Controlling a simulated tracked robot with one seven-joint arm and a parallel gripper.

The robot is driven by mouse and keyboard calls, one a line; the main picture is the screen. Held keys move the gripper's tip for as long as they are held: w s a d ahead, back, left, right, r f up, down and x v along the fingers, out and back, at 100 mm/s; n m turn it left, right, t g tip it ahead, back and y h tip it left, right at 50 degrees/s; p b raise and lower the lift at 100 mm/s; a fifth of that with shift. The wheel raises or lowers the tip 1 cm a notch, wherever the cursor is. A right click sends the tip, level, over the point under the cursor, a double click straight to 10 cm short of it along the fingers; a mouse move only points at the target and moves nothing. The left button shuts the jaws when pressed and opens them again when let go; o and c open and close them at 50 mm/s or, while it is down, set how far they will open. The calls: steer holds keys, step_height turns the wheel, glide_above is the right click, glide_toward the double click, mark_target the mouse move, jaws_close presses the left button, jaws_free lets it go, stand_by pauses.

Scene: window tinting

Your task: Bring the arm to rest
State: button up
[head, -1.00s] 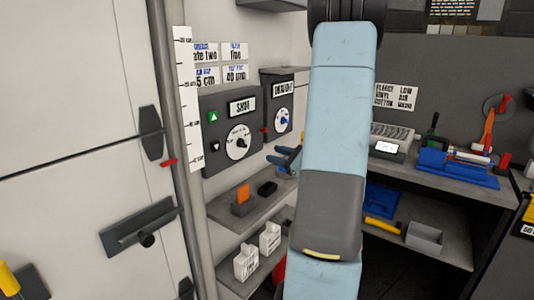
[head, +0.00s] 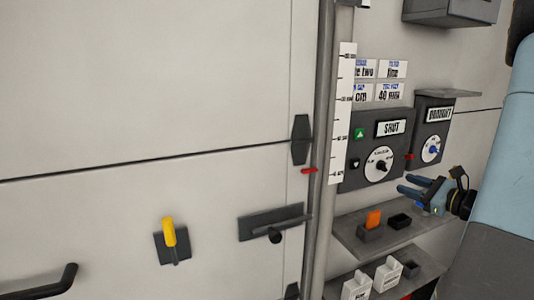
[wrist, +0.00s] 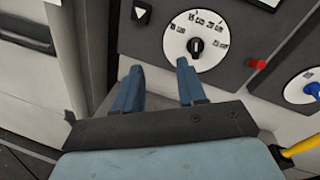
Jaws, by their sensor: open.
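My gripper (head: 412,188) is at the right of the head view, with its blue fingers apart and nothing between them. It hangs in front of the wall, below the draught box (head: 433,130) and above a small shelf. In the wrist view my gripper (wrist: 158,85) also shows two blue fingers spread apart and empty. The dial (wrist: 195,42) of the shut box (head: 377,150) lies beyond the fingertips. I cannot tell the exact gap to the box, but no contact is visible. My pale blue arm fills the right edge of the head view.
The shelf (head: 352,232) below holds an orange block (head: 374,219) in a dark holder and a black tray (head: 400,220). A lower shelf holds white containers (head: 388,276). A vertical pole (head: 321,150) and ruler (head: 342,115) stand left of the boxes. A wide pale panel fills the left.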

steer(key=s+a+r+n+g, duration=0.1)
steer(key=s+a+n+g, duration=0.25)
steer(key=a, duration=0.35)
steer(key=s+a+r+n+g+y, duration=0.1)
steer(key=s+a+n+g, duration=0.3)
steer(key=a, duration=0.3)
steer(key=s+a+r+n+g, duration=0.2)
steer(key=a+n+g, duration=0.1)
steer(key=a+n, duration=0.35)
steer(key=s+r+n+t+h, duration=0.1)
steer(key=s+r+n+h, duration=0.4)
steer(key=s+n+h, duration=0.4)
steer(key=shift+s+a+n, duration=0.2)
steer(key=shift+s+n, duration=0.7)
steer(key=shift+s, duration=0.25)
